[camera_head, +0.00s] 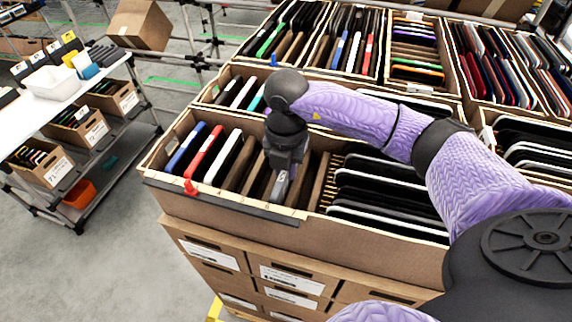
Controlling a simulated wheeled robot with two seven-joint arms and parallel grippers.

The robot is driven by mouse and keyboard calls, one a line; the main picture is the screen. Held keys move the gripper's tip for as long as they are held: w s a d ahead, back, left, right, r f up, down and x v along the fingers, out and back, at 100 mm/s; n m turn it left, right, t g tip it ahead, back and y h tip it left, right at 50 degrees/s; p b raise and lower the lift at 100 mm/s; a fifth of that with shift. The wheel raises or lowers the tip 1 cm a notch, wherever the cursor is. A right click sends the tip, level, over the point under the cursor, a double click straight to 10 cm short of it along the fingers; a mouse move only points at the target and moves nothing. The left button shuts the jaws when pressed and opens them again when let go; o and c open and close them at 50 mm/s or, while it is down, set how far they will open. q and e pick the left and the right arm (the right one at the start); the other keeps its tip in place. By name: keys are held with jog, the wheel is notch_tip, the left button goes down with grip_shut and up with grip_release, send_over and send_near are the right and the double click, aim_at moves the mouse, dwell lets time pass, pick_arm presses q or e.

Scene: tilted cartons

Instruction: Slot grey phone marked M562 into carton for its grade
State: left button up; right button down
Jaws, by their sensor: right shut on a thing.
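My right gripper (283,168) points down into the front carton (225,206), its arm reaching in from the right. It is shut on a grey phone (280,187), which stands upright between the brown dividers, its lower part inside the carton. The marking M562 cannot be read at this size. To its left in the same carton stand a blue phone (186,148), a red phone (204,153) and a white phone (223,157). A red clip (190,186) sits on the carton's front edge. My left gripper is not in view.
Dark phones in white-edged rows (385,190) fill the carton's right part. More filled cartons (330,35) stand behind. A shelf cart (65,105) with bins is at the left, with bare floor between. My right arm covers part of the middle cartons.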

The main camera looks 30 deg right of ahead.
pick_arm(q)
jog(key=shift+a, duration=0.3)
pick_arm(e)
jog(key=c, duration=0.5)
grip_release()
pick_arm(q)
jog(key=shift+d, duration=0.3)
pick_arm(e)
jog(key=shift+r, duration=0.35)
notch_tip(320, 180, up, 9)
jog(key=shift+f+p, duration=0.15)
jog(key=shift+p, duration=0.2)
jog(key=shift+r, duration=0.25)
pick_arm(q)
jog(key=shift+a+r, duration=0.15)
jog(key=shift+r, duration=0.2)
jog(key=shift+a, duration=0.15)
